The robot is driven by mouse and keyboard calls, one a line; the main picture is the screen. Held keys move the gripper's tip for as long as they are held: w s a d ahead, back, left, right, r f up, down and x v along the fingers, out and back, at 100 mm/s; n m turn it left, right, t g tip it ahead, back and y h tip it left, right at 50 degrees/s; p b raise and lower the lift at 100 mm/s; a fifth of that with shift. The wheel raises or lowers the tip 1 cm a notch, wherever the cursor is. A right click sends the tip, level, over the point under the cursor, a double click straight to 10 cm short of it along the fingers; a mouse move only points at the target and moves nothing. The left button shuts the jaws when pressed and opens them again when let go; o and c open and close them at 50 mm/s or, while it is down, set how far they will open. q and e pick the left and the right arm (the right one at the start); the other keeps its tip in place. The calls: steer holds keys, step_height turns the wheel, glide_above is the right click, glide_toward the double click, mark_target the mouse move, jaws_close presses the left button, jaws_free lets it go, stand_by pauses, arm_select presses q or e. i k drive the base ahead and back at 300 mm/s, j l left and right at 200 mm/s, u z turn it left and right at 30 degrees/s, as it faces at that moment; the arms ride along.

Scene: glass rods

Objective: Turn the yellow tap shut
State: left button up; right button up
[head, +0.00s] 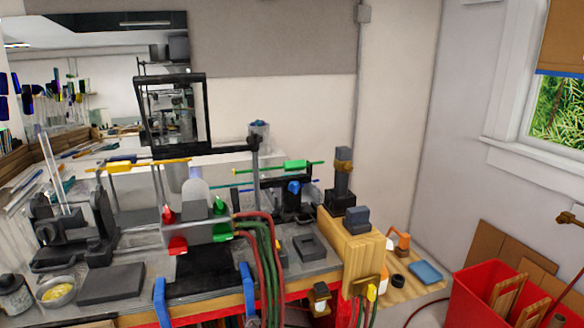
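A small yellow tap handle (371,292) shows low at the centre right, on a brass fitting at the front of the wooden block (346,250). It looks roughly upright; how far it is turned is too small to tell. Hoses hang below the fitting. A second small yellow part (278,246) shows behind the red and green hoses, mostly hidden. Neither of my grippers is in view.
A burner with red knobs (178,245) and green knobs stands mid-bench, with red hoses (262,225) looping off its right side. Glass rods stand at the left. A metal bowl (57,291) sits front left. A red crate (480,290) stands at the right.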

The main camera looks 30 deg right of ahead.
mark_target(369, 288)
steer(key=z, duration=1.4)
steer(key=i+l+u, duration=0.2)
steer(key=i+l, duration=0.15)
steer(key=i+l+u, duration=0.2)
steer(key=l, duration=0.2)
steer(key=i+l+u, duration=0.15)
steer(key=i+l, duration=0.2)
steer(key=l, duration=0.1)
